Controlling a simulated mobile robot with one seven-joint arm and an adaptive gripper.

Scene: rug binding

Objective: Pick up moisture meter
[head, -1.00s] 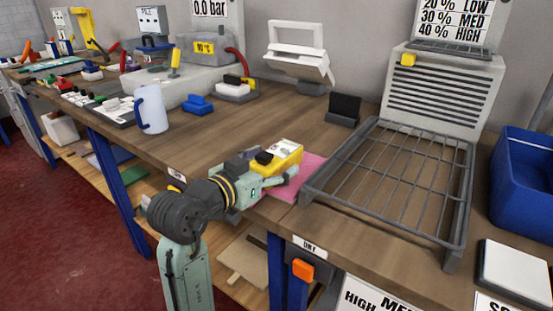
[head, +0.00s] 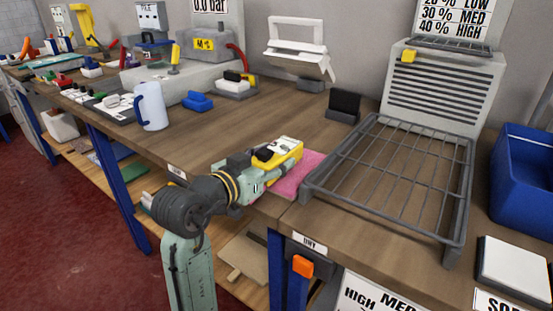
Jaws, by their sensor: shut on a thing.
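The moisture meter (head: 285,150) is a yellow block with a white and black top face, in the middle of the head view. It is at the near edge of the bench, at the pink cloth (head: 297,178). My gripper (head: 268,171) reaches it from the lower left and is shut on it. The meter is slightly tilted; whether its underside touches the cloth cannot be told. The far finger is mostly hidden behind the meter.
A grey wire rack (head: 400,185) stands close to the right of the meter. A blue bin (head: 525,185) is at the far right. A pale blue mug (head: 151,106) stands to the left on the wooden bench (head: 225,135). The bench between mug and meter is clear.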

